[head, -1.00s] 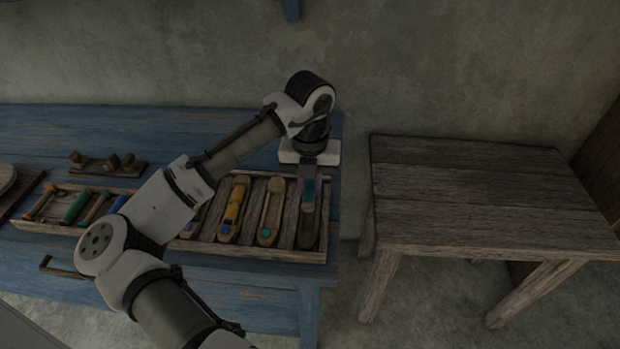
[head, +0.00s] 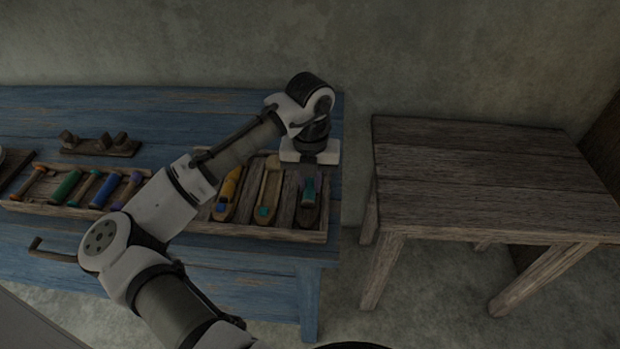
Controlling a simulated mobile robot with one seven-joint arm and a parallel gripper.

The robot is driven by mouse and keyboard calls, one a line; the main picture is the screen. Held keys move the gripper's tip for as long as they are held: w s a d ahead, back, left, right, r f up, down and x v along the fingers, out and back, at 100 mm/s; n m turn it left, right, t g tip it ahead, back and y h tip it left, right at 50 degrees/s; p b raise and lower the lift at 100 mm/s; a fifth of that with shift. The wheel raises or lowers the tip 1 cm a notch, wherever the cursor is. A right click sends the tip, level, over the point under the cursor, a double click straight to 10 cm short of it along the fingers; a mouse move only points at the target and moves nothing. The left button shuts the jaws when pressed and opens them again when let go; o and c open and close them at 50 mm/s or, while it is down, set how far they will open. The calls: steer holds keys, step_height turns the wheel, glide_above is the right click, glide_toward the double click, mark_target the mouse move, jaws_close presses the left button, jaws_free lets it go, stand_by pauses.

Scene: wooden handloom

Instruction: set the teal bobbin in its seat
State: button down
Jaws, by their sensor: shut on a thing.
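My gripper (head: 310,176) points down over the right end of the tray and is shut on the teal bobbin (head: 309,190). The bobbin sits at or just above a dark shuttle (head: 307,214) in the tray's rightmost compartment. I cannot tell whether the bobbin touches the shuttle, as the fingers and bobbin cover its far part. The shuttle's near end shows below the bobbin.
The wooden tray (head: 285,234) also holds a yellow-loaded shuttle (head: 228,194) and a pale shuttle (head: 268,190). A left tray section holds several bobbins, including a green one (head: 67,187). A bare wooden table (head: 480,170) stands right, across a gap.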

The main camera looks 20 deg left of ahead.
steer(key=c, duration=1.3)
jaws_free()
steer(key=shift+o, duration=0.2)
steer(key=shift+r, duration=0.15)
step_height(320, 180, up, 14)
steer(key=shift+f, duration=0.2)
